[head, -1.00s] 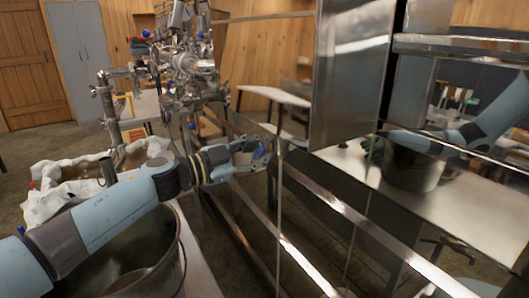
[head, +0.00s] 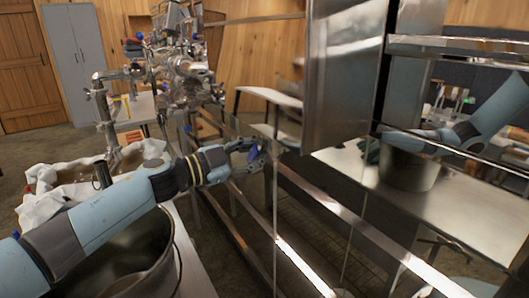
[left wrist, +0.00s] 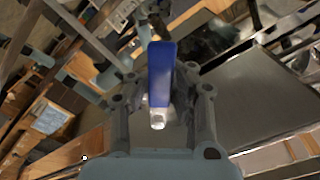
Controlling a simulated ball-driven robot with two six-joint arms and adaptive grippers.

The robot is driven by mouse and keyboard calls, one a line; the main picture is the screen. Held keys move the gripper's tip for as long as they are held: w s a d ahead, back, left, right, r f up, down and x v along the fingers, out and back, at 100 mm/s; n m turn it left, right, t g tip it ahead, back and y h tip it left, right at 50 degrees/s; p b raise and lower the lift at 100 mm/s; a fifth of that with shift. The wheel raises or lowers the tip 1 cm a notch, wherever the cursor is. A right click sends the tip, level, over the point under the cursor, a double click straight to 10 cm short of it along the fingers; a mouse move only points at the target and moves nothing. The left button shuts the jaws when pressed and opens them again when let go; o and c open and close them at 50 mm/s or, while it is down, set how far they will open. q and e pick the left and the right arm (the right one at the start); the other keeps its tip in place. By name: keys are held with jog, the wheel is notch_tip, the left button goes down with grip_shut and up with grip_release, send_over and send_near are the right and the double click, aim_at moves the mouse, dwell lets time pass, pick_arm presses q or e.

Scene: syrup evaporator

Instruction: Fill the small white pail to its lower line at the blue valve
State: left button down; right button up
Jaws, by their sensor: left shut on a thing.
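My left gripper (head: 254,158) is in the middle of the head view, beside the long steel rails and below the tall steel panel. The left wrist view shows a flat blue handle (left wrist: 161,72) with a bright metal end between its fingers, and the gripper is shut on it. What the handle joins is hidden. My right arm comes in from the right, and its end lies by a steel pot (head: 409,170). The right gripper (head: 374,150) is small, dark and partly hidden, so its jaws are unclear. I cannot make out the small white pail for certain.
A large steel pot (head: 167,255) stands under my left arm on a pale bench. Metal pipework (head: 186,70) rises behind it, and a white cloth-lined tub (head: 72,172) stands to the left. Steel rails (head: 340,215) cross the middle. A steel table (head: 450,205) stands at right.

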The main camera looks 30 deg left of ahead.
pick_arm(q)
jog(key=m, duration=0.1)
jog(key=a+m, duration=0.1)
jog(key=m, duration=0.1)
jog(key=shift+w+a+r+p, duration=0.1)
jog(key=shift+r+p, duration=0.15)
jog(key=shift+p, duration=0.15)
jog(key=m, duration=0.1)
jog(key=r+m, duration=0.1)
jog(key=shift+w+a+r+m, duration=0.1)
jog(key=shift+w+a+m, duration=0.1)
jog(key=shift+a+m, duration=0.1)
jog(key=r+m, duration=0.1)
jog(key=m, duration=0.1)
jog(key=r+m+p, duration=0.1)
jog(key=m, duration=0.1)
jog(key=shift+w+a+r+m, duration=0.1)
jog(key=shift+w+r+m, duration=0.1)
jog(key=shift+m, duration=0.1)
jog(key=shift+r, duration=0.2)
